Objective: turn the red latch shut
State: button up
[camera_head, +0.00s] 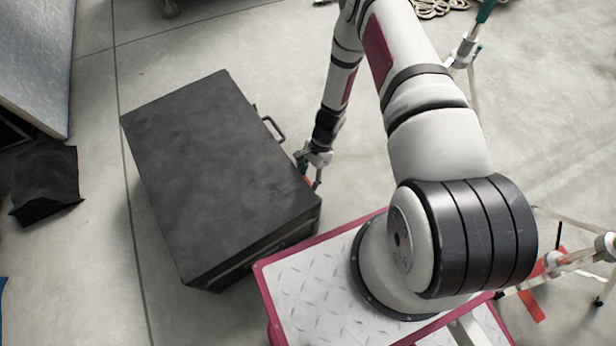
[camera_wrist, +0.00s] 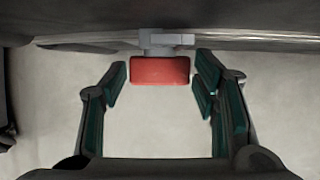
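The red latch (camera_wrist: 160,70) shows in the wrist view as a flat red block on a grey mount (camera_wrist: 165,40) at the edge of the dark case (camera_wrist: 230,16). In the head view, the black case (camera_head: 215,165) stands closed-lidded on the floor. My gripper (camera_wrist: 161,84) is open, with one green-padded finger on each side of the latch. Gaps show between the pads and the latch, so it is not gripped. In the head view, my gripper (camera_head: 314,172) is at the case's right side. A bit of red shows there, too small to make out.
A dark handle (camera_head: 274,128) sticks out from the case's right side, close to my gripper. A dark cloth-like thing (camera_head: 46,182) lies at the left. Stands with thin legs (camera_head: 570,262) are at the right. Bare floor lies beyond the case.

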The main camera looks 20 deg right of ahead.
jog(key=c, duration=0.5)
jog(key=shift+s+d, duration=0.1)
jog(key=shift+s, duration=0.05)
jog(key=shift+s+f+t, duration=0.1)
jog(key=shift+t, duration=0.5)
jog(key=o, duration=1.1)
jog(key=shift+o, duration=0.2)
